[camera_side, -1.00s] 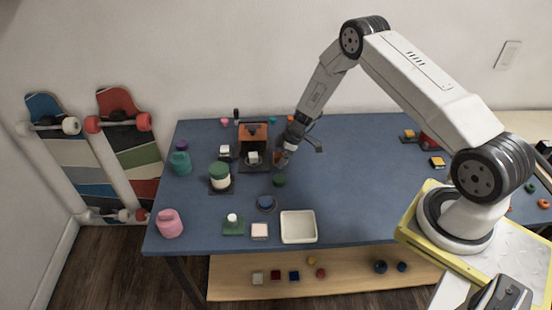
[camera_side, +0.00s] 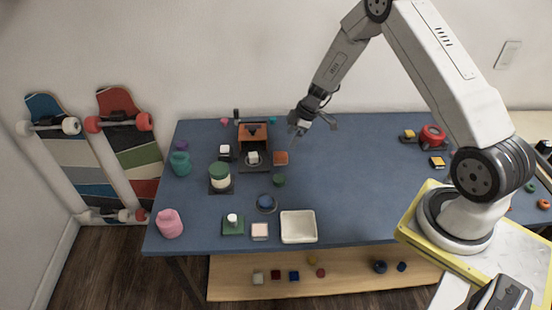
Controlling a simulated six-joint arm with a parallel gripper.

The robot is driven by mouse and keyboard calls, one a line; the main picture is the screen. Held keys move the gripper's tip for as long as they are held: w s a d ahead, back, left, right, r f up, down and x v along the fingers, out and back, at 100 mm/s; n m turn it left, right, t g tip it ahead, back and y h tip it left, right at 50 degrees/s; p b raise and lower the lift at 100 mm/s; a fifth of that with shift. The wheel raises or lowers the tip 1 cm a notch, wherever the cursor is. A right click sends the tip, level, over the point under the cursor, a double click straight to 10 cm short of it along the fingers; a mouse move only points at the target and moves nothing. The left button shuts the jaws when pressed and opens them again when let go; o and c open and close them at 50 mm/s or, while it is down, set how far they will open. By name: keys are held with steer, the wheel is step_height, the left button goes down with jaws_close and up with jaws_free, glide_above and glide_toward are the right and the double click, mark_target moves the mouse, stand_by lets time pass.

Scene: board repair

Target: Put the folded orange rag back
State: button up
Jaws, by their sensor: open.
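The folded orange rag looks like the small flat orange square (camera_side: 281,158) on the blue table, just right of the dark stand with the orange block. My gripper (camera_side: 298,128) is open and empty. It is above and slightly right of the orange square, clear of it. Its fingertips are small and hard to make out here.
The dark stand with the orange block (camera_side: 252,132) is close on the left. A green-lidded jar (camera_side: 220,176), a small green item (camera_side: 279,180), a blue round item (camera_side: 266,202) and a white tray (camera_side: 286,236) stand nearer the front.

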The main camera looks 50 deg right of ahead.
steer(key=shift+v, duration=1.35)
steer(key=s+a+r+m+h, duration=0.1)
steer(key=s+a+r+m, duration=0.3)
steer(key=s+a+r, duration=0.3)
steer(key=s+a+r+m+h, duration=0.2)
steer(key=s+a+r+m, duration=0.3)
steer(key=s, duration=0.7)
step_height(320, 180, up, 2)
steer(key=a, duration=0.2)
steer(key=shift+a+g, duration=0.3)
